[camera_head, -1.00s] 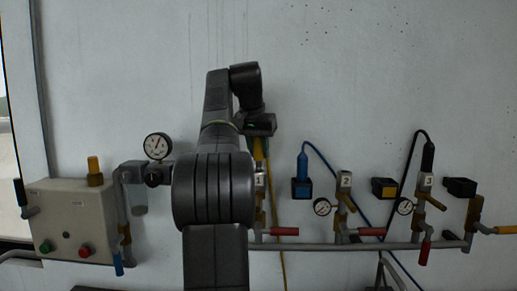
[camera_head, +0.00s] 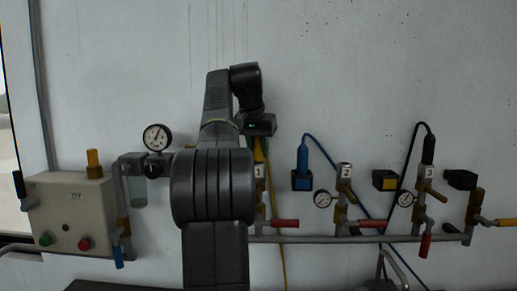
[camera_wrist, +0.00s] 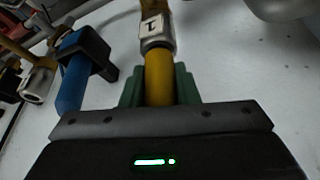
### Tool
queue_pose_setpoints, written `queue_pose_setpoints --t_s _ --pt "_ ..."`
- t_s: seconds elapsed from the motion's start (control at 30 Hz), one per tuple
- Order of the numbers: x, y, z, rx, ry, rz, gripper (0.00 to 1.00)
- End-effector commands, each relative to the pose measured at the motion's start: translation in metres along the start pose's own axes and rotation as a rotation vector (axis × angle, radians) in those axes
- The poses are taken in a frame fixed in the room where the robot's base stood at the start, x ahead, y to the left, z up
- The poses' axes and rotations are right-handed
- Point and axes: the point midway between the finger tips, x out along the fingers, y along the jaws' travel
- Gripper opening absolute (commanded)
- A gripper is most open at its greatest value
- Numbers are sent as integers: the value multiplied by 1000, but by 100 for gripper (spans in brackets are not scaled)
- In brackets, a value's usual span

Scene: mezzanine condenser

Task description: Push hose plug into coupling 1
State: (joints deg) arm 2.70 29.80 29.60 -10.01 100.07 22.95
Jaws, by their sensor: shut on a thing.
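My gripper (camera_wrist: 158,90) is shut on the yellow hose plug (camera_wrist: 158,77), its green fingers on either side of it in the wrist view. The plug's far end meets coupling 1 (camera_wrist: 155,30), which carries a white label "1"; the two are in line. I cannot tell how deep the plug sits. In the head view my arm covers most of the gripper, and a strip of the yellow plug (camera_head: 259,150) shows just above the coupling 1 label (camera_head: 259,172).
A blue plug (camera_head: 303,158) stands in a holder right of coupling 1, also close by in the wrist view (camera_wrist: 75,80). Coupling 2 (camera_head: 346,171) is empty; a black plug (camera_head: 429,148) is in coupling 3. A red-handled valve (camera_head: 284,223) lies below. A control box (camera_head: 70,210) is at left.

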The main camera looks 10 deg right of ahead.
Motion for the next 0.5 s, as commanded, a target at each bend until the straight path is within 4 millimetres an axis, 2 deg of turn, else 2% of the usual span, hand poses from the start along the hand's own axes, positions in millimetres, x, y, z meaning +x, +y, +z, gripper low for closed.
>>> queue_pose_setpoints --t_s 0.2,0.23,0.33,0.5 --pt "6 0 2 0 0 0 3" --pt "4 0 2 0 0 0 34" --pt "4 0 2 0 0 0 53" --pt "4 0 2 0 0 0 53"
